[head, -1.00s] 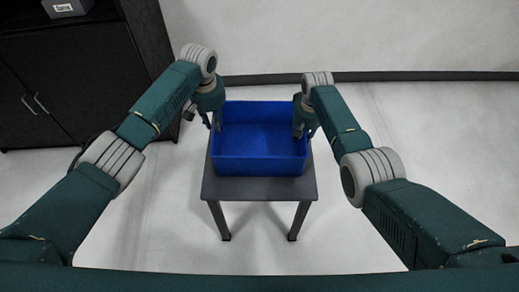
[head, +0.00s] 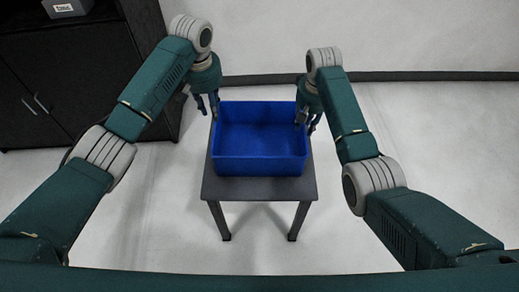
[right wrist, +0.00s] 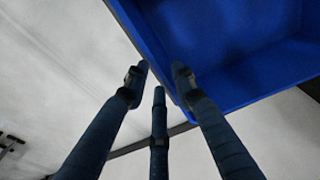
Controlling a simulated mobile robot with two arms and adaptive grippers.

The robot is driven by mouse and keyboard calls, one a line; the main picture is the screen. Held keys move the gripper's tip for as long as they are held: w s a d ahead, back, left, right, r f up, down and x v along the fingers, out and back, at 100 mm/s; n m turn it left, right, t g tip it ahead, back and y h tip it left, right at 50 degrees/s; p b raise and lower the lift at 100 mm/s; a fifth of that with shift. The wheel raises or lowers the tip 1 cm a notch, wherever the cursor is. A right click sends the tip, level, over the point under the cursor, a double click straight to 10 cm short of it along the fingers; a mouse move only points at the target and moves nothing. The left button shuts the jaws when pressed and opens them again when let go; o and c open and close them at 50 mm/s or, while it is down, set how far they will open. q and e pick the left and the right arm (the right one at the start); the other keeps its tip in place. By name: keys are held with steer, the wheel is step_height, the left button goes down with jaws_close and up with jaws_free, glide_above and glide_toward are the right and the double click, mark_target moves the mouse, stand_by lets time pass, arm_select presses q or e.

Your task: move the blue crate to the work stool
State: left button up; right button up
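The blue crate (head: 260,165), an open empty box, sits upright on the dark grey work stool (head: 260,189), towards its far side. My left gripper (head: 206,106) is at the crate's left wall, near the far corner, with its fingers spread and empty. My right gripper (head: 307,121) is at the right wall near the far corner. In the right wrist view, its fingers (right wrist: 157,80) are apart and hold nothing; the crate (right wrist: 225,50) lies beyond them. One finger overlaps the crate's inside and the others show outside its rim. I cannot tell whether they touch the wall.
A black cabinet (head: 75,85) stands at the back left, with a grey box (head: 66,8) on top. A pale wall with a dark skirting (head: 420,76) runs along the back. The pale floor around the stool is clear.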

steer(key=shift+s+r, duration=0.15)
steer(key=shift+r, duration=0.85)
steer(key=shift+s+r, duration=0.1)
steer(key=shift+r, duration=0.9)
